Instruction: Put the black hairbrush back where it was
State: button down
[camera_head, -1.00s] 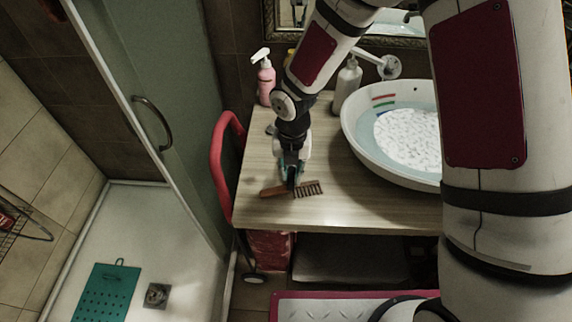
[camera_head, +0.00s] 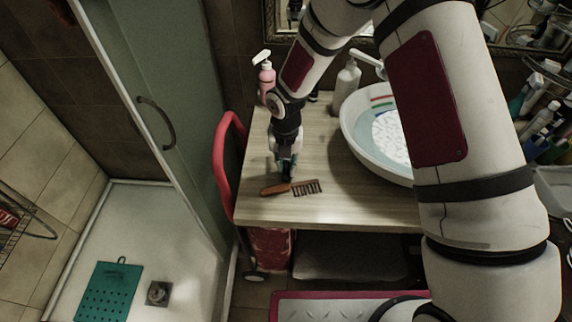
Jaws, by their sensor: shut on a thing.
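My gripper (camera_head: 285,175) is low over the left part of the wooden counter (camera_head: 360,210). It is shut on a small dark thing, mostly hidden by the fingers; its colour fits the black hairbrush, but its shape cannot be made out. A comb-like piece with a brown handle and dark teeth (camera_head: 305,187) lies on the counter just in front of the fingertips. It looks apart from the grip. I cannot tell whether the held thing touches the counter.
A pink pump bottle (camera_head: 266,79) and a white pump bottle (camera_head: 347,77) stand at the back. The white basin (camera_head: 352,140) takes up the counter's right. A red curved rail (camera_head: 218,165) borders its left edge. The counter's front strip is clear.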

jog(key=shift+f, duration=0.15)
jog(key=c, duration=1.5)
grip_release()
notch_tip(320, 180, up, 12)
jog(key=shift+r+b, duration=0.2)
jog(key=shift+b, duration=0.6)
